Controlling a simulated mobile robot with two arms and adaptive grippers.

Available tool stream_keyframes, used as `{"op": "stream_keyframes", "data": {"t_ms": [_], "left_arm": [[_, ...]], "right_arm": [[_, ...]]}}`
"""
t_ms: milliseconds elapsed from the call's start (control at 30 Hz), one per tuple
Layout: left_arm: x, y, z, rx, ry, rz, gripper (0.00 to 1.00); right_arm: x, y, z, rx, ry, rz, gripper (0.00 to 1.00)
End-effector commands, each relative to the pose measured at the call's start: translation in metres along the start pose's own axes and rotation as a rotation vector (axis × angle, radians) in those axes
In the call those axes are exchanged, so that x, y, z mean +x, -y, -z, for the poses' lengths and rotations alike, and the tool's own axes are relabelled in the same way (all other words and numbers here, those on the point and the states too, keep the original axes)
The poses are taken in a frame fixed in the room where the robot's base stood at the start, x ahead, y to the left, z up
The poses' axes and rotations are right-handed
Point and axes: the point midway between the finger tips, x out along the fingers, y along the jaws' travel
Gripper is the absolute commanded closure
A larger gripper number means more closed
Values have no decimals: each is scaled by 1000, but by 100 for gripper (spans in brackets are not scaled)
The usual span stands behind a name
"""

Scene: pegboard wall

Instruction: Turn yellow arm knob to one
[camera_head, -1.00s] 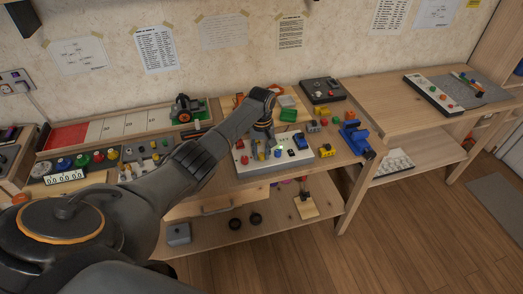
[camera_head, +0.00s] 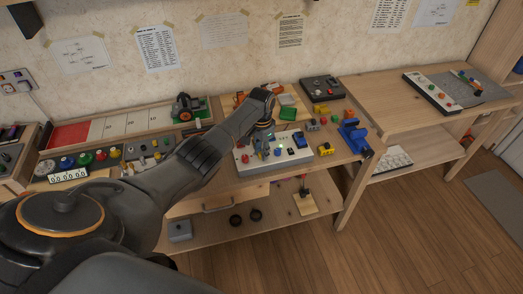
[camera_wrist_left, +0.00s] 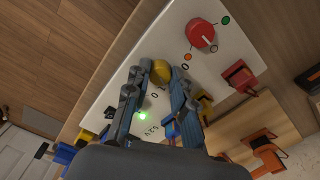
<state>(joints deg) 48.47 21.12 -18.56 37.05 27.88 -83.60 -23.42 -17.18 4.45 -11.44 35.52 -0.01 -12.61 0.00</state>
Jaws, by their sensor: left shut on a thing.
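The yellow arm knob (camera_wrist_left: 161,71) sits on a white panel (camera_wrist_left: 110,98) in the left wrist view. My left gripper (camera_wrist_left: 160,76) is shut on the yellow knob, with one finger on each side of it. In the head view my left gripper (camera_head: 262,146) is over the white panel (camera_head: 246,166) on the bench, and its wrist hides much of the knob. The knob's exact pointing direction cannot be told. Printed "0" and other marks lie beside it. My right gripper does not show.
A red knob (camera_wrist_left: 201,33) sits on the same panel. A green light (camera_wrist_left: 142,116) glows near my fingers. A blue block (camera_head: 300,140) stands on the panel's right part. A blue vise-like object (camera_head: 354,137) is further right. The shelf below holds black rings.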

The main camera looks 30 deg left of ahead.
Motion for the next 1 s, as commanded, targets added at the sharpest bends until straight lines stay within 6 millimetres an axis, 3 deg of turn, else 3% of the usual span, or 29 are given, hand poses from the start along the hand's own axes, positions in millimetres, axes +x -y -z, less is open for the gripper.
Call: {"op": "stream_keyframes", "data": {"t_ms": [500, 1000], "left_arm": [[-1, 0, 1, 352, -2, 1, 100], [-1, 0, 1, 425, -2, 1, 100]], "right_arm": [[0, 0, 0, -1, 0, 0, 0], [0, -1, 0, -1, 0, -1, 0]]}}
